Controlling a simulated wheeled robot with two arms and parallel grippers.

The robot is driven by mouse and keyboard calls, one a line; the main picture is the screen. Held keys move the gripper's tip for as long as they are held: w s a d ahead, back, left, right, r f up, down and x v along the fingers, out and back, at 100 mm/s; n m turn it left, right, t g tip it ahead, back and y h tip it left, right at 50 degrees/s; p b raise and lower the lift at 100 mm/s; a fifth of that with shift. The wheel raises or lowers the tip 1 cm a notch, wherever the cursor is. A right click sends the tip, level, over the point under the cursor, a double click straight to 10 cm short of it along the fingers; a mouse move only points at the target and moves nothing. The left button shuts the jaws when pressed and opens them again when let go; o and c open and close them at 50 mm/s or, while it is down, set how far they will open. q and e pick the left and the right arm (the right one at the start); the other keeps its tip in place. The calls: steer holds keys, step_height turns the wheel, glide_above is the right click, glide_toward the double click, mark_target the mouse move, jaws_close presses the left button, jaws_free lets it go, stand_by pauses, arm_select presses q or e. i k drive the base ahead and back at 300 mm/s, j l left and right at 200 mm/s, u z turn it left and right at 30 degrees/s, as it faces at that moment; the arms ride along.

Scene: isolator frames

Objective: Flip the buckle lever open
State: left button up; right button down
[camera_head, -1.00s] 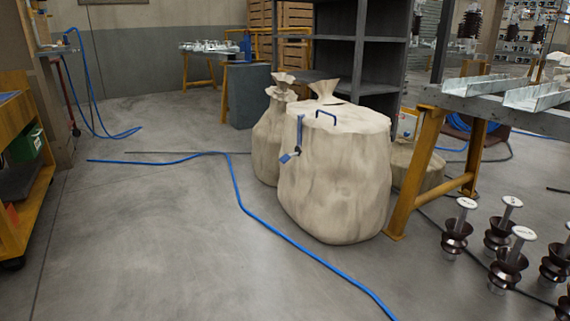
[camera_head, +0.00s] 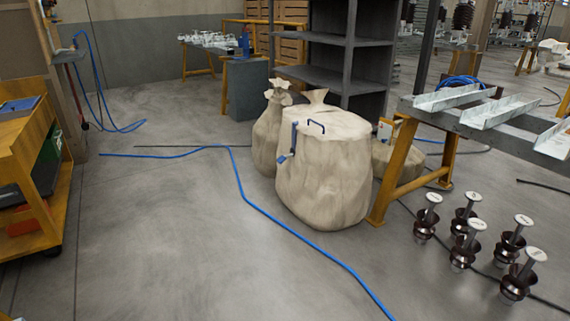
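A blue lever (camera_head: 293,139) stands upright on the near left side of a large beige sack (camera_head: 325,185). The lever's lower end has a small blue tab against the sack's side. At this distance I cannot tell for sure whether this lever is the buckle lever, or whether it is open. Neither of my grippers is in view.
A blue hose (camera_head: 250,203) crosses the floor in front of the sack. A yellow-legged table (camera_head: 399,172) stands right of it, with several insulators (camera_head: 464,250) on the floor nearby. An orange cart (camera_head: 28,150) is at left. The floor between cart and sack is mostly clear.

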mark_target(281, 159)
steer(key=i+u, duration=0.1)
steer(key=i, duration=0.45)
steer(key=i+l, duration=0.15)
steer(key=i, duration=0.35)
steer(key=i+l+u, duration=0.15)
steer(key=i, duration=0.4)
steer(key=i+l+u, duration=0.1)
steer(key=i, duration=0.4)
